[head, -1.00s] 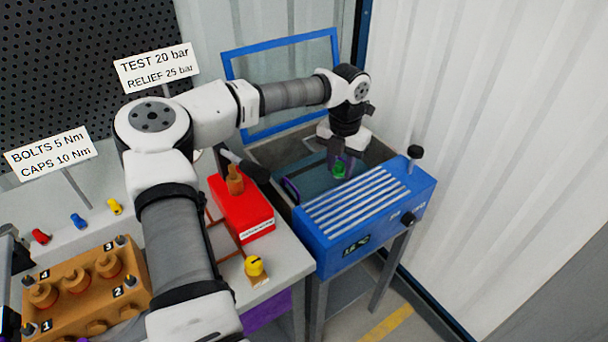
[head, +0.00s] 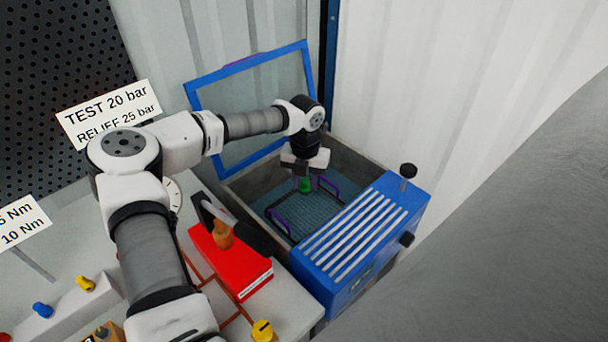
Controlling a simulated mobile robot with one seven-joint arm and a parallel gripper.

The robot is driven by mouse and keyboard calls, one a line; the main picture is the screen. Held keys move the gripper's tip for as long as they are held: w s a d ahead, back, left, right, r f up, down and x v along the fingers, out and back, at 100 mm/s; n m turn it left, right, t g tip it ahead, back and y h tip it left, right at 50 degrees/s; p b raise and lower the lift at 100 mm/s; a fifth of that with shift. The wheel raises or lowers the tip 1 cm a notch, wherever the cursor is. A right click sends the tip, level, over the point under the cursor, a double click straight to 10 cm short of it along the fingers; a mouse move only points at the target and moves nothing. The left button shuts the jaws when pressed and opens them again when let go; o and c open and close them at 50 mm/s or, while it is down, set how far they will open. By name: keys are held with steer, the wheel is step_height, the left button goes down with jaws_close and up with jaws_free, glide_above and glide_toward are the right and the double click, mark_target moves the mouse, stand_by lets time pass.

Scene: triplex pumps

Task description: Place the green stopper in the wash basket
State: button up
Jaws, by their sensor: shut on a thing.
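My gripper (head: 305,180) is shut on the green stopper (head: 304,185) and points down over the opening of the blue wash tank. The stopper shows just below the palm; the fingers are small and partly hard to make out. The wash basket (head: 318,216), a dark mesh tray with purple handles, lies inside the tank below the gripper. The stopper appears above the basket's far part; I cannot tell how much height separates them.
The blue wash tank (head: 345,262) has a slatted front top and a raised lid frame (head: 192,92) behind. A red box (head: 228,268) with an orange-brown fitting stands left of it. A yellow cap (head: 262,331) and a blue stopper (head: 42,310) are on the bench.

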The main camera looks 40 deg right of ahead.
mark_target(305, 217)
step_height(305, 217, down, 12)
steer(key=p, duration=0.2)
steer(key=shift+r+p, duration=0.1)
steer(key=shift+p, duration=0.25)
steer(key=o, duration=1)
step_height(305, 217, up, 12)
steer(key=b, duration=0.3)
steer(key=shift+r, duration=0.15)
